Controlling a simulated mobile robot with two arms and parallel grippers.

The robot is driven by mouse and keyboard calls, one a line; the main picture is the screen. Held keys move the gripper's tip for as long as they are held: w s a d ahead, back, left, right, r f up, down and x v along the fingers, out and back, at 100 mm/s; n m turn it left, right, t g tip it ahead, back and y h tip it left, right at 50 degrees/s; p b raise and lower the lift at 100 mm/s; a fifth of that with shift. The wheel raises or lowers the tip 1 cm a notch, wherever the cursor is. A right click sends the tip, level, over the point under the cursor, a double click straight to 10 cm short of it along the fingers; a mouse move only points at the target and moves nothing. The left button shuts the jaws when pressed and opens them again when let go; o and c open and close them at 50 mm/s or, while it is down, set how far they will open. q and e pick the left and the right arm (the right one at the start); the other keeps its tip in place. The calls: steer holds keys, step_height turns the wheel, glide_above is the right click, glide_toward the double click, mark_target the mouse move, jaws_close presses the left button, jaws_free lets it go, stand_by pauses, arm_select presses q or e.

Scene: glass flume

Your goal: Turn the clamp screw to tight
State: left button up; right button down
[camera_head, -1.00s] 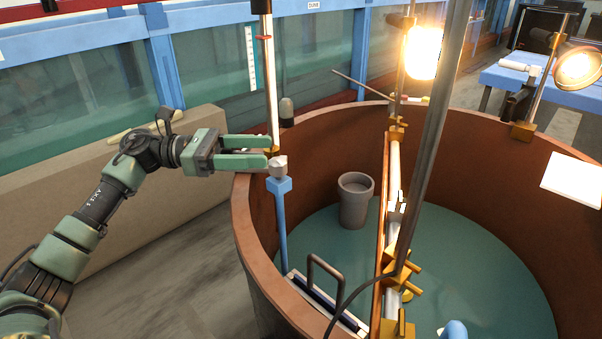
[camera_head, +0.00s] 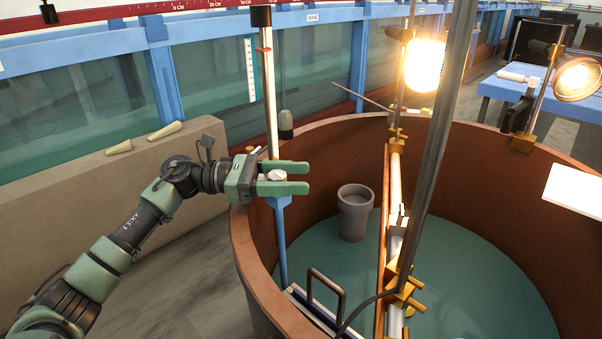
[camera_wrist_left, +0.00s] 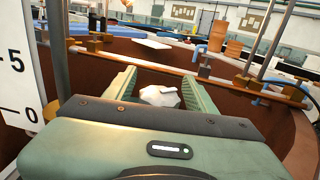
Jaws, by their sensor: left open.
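The clamp screw appears to be the pale grey faceted knob (camera_head: 278,175) at the top of a blue upright (camera_head: 281,235) by the left wall of the round brown tank. My left gripper (camera_head: 305,177) is open, with one finger on each side of the knob. The left wrist view also shows the knob (camera_wrist_left: 160,96) between the two green fingers, a gap showing beside it. The fingers partly hide the knob and the upright's top in the head view. The knob's marking or turn position cannot be read. My right gripper is not in view.
A metal rod (camera_head: 270,100) stands just behind my left gripper. The tank (camera_head: 480,160) holds a grey cup (camera_head: 355,212) and a dark handle (camera_head: 325,290). A brass-fitted bar crosses the tank, with a lit lamp (camera_head: 424,65) above.

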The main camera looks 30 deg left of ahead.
arm_select(q)
jaws_close()
steer(key=shift+f, duration=0.1)
